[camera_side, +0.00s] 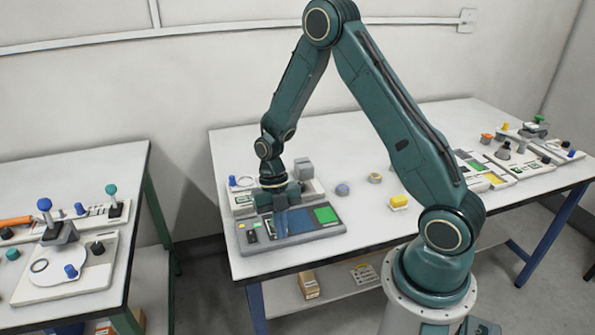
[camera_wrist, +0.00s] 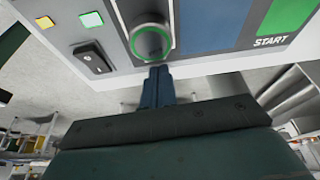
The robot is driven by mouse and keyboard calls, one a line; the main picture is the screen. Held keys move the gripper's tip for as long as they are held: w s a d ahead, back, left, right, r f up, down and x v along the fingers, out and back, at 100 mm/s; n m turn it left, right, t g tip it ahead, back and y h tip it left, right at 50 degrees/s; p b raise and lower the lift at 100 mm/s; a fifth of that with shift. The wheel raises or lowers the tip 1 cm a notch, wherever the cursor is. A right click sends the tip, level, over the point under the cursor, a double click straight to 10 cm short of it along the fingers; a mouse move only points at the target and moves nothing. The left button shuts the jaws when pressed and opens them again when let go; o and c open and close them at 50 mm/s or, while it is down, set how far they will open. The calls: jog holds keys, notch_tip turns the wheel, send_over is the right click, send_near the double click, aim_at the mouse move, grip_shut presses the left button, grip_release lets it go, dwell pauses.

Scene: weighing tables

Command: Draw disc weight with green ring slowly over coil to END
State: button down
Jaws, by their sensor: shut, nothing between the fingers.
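The disc weight with the green ring (camera_wrist: 152,40) lies on the panel in the wrist view, between the switch and the blue area (camera_wrist: 205,25). In the side view my gripper (camera_side: 281,228) is low over the panel (camera_side: 302,238), and I cannot make out the disc there. A green patch (camera_wrist: 288,14) beside the START label is at the panel's right. No END label is readable.
The panel has a black rocker switch (camera_wrist: 92,57), a yellow light (camera_wrist: 45,22) and a green light (camera_wrist: 91,19). Grey equipment (camera_side: 304,170) stands behind it. A yellow block (camera_side: 399,202) and small round pieces lie to the right. The table's front edge is close.

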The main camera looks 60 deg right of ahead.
jog(key=shift+w+d, duration=0.35)
jog(key=shift+w+d, duration=0.1)
jog(key=shift+w, duration=0.05)
dwell(0.3)
jog(key=shift+w+d, duration=0.55)
jog(key=shift+w, duration=0.05)
jog(key=shift+s+a, duration=0.15)
jog(key=shift+s, duration=0.05)
jog(key=shift+s+a, duration=1.2)
jog(key=shift+s, duration=0.15)
jog(key=v, duration=1)
jog(key=shift+w+d+m, duration=0.1)
jog(key=shift+m, duration=0.2)
